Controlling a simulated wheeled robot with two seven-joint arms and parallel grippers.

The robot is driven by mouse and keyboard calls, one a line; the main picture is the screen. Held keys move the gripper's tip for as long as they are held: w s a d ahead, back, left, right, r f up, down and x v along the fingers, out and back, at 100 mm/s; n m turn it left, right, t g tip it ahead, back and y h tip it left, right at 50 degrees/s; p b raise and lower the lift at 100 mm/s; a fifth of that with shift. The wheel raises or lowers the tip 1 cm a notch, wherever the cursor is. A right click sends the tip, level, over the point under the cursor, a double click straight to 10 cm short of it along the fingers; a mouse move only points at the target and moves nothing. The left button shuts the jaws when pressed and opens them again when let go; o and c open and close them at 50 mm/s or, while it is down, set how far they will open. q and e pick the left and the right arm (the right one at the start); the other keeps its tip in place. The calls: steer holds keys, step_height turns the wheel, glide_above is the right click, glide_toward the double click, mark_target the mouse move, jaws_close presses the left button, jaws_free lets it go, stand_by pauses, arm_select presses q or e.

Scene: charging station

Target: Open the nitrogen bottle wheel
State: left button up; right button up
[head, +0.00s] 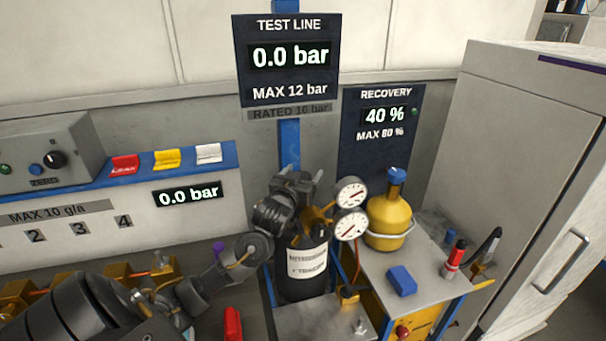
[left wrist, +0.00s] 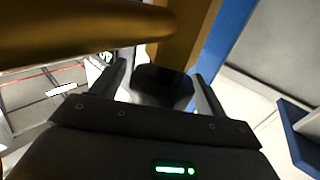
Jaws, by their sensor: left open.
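The nitrogen bottle (head: 303,270) is a black cylinder with a white label, upright beside the metal-topped cart. Brass valve parts (head: 318,214) and two white gauges (head: 351,208) sit at its top. My left gripper (head: 300,184) is at the bottle's top and covers much of the valve; the wheel cannot be made out in the head view. In the left wrist view my left gripper (left wrist: 162,88) is open, one finger on each side of a dark part (left wrist: 163,85) at the end of a brass body (left wrist: 178,50). Contact cannot be told. My right gripper is out of view.
A yellow recovery cylinder (head: 389,220) stands right of the gauges. A blue post (head: 289,145) rises behind the bottle. A grey cabinet (head: 525,150) bounds the right.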

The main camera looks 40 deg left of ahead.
arm_select(q)
steer(key=p+v, duration=0.4)
steer(key=v, duration=0.6)
steer(key=shift+s, duration=0.3)
